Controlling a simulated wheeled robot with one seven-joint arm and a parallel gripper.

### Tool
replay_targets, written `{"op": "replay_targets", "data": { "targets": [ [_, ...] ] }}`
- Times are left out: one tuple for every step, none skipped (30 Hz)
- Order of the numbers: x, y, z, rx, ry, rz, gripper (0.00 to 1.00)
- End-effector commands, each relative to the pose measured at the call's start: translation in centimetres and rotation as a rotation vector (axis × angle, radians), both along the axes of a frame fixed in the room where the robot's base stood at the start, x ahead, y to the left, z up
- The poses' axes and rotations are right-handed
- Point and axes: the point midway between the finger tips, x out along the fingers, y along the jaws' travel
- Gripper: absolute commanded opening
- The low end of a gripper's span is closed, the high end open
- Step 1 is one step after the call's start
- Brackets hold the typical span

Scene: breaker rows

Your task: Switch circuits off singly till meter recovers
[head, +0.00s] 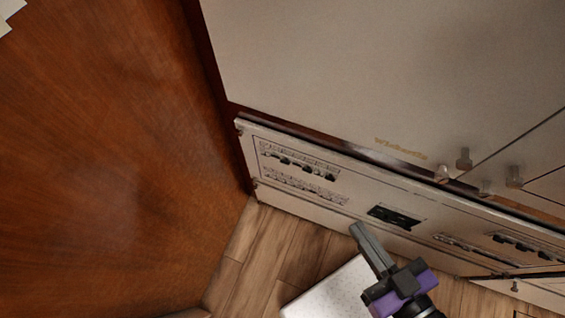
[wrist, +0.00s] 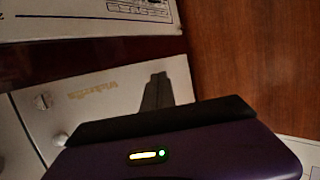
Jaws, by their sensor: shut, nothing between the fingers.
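A long pale panel in the head view carries the circuits. Its left end has two breaker rows (head: 300,175) with small dark switches in the upper one. A dark meter window (head: 396,217) sits in the middle; its reading is too small to make out. More breakers (head: 525,247) show at the right end. My gripper (head: 357,230) is shut and empty, its tips just below and left of the meter in the picture; I cannot tell whether they touch the panel. In the wrist view, its dark fingers (wrist: 157,90) are together, in front of a pale cabinet face.
A large pale cabinet (head: 350,70) with gold lettering and several small knobs (head: 464,157) is above the panel. A brown wooden surface (head: 110,160) fills the left side. A white speckled slab (head: 330,293) lies on the plank floor (head: 275,250) beside my gripper.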

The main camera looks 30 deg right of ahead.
Motion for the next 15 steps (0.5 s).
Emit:
{"op": "replay_targets", "data": {
  "targets": [
    [-0.1, 0.5, -2.5, 0.01, 0.006, -0.06, 0.0],
    [-0.1, 0.9, -3.6, 0.015, 0.005, -0.09, 0.0],
    [0.0, 1.6, -5.0, 0.02, 0.007, -0.132, 0.0],
    [0.1, 2.1, -6.1, 0.022, 0.009, -0.162, 0.0],
    [0.4, 2.6, -7.0, 0.025, 0.008, -0.193, 0.0],
    [0.7, 3.3, -8.3, 0.028, 0.009, -0.23, 0.0],
    [1.1, 3.9, -9.2, 0.031, 0.008, -0.26, 0.0],
    [1.5, 4.5, -10.0, 0.032, 0.007, -0.288, 0.0],
    [2.2, 5.2, -11.1, 0.035, 0.005, -0.325, 0.0],
    [2.8, 5.7, -11.9, 0.037, 0.004, -0.353, 0.0],
    [3.4, 6.2, -12.6, 0.038, 0.002, -0.38, 0.0],
    [4.4, 6.8, -13.6, 0.038, -0.001, -0.416, 0.0],
    [5.2, 7.3, -14.2, 0.038, -0.003, -0.442, 0.0],
    [6.0, 7.7, -14.8, 0.038, -0.005, -0.469, 0.0],
    [7.2, 8.1, -15.6, 0.037, -0.009, -0.502, 0.0]
  ]
}}
